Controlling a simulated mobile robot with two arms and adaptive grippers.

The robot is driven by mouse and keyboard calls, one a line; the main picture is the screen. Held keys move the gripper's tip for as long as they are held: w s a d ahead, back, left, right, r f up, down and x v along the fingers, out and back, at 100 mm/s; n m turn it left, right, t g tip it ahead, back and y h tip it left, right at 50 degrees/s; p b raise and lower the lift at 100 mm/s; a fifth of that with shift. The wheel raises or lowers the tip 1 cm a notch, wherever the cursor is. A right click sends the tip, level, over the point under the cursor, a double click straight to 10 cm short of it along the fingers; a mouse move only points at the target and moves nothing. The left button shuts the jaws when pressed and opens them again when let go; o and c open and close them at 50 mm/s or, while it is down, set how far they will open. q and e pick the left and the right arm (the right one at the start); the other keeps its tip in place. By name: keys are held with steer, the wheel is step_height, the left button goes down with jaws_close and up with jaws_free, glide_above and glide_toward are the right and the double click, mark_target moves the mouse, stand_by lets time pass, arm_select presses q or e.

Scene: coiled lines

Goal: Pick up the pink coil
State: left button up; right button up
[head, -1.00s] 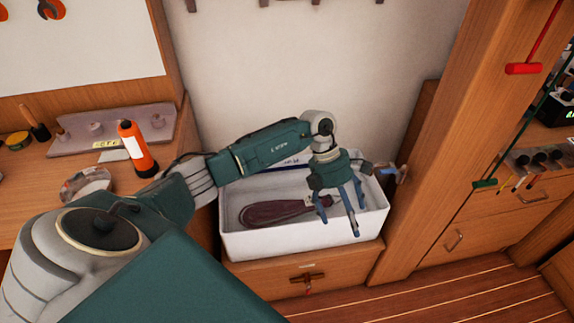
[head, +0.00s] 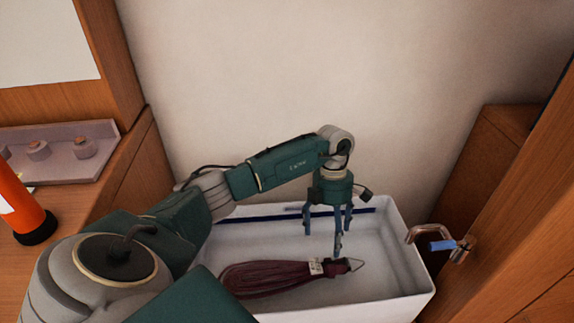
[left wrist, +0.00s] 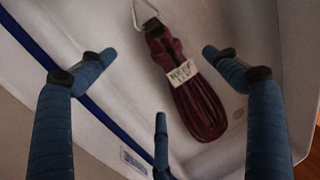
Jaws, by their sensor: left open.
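The coil (head: 268,275) is dark pink to maroon, with a pale lettered tag and a metal hook at its right end. It lies in the white bin (head: 405,302), near the front side. My left gripper (head: 331,240) points down over the bin, near the coil's hook end, with its fingers spread. In the left wrist view the coil (left wrist: 200,105) shows beyond the open fingers of the left gripper (left wrist: 155,80), with nothing between them. I cannot tell from these views whether a finger touches the coil. My right gripper is not in view.
A wooden post (head: 520,235) with a metal hook and blue piece (head: 440,245) stands right of the bin. An orange cylinder (head: 22,210) stands on the bench at left. A dark blue strip (head: 250,219) runs along the bin's far inner wall.

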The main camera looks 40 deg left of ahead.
mark_target(330, 258)
arm_select(q)
steer(key=x, duration=0.5)
steer(key=shift+s+d+f, duration=0.1)
steer(key=shift+d+f, duration=0.05)
steer(key=shift+w+b+x, duration=0.1)
steer(key=shift+b+x, duration=0.25)
steer(key=shift+x, duration=0.8)
steer(key=shift+w+b+x, duration=0.15)
steer(key=shift+b+x, duration=0.15)
steer(key=shift+x, duration=0.9)
steer(key=c, duration=1.9)
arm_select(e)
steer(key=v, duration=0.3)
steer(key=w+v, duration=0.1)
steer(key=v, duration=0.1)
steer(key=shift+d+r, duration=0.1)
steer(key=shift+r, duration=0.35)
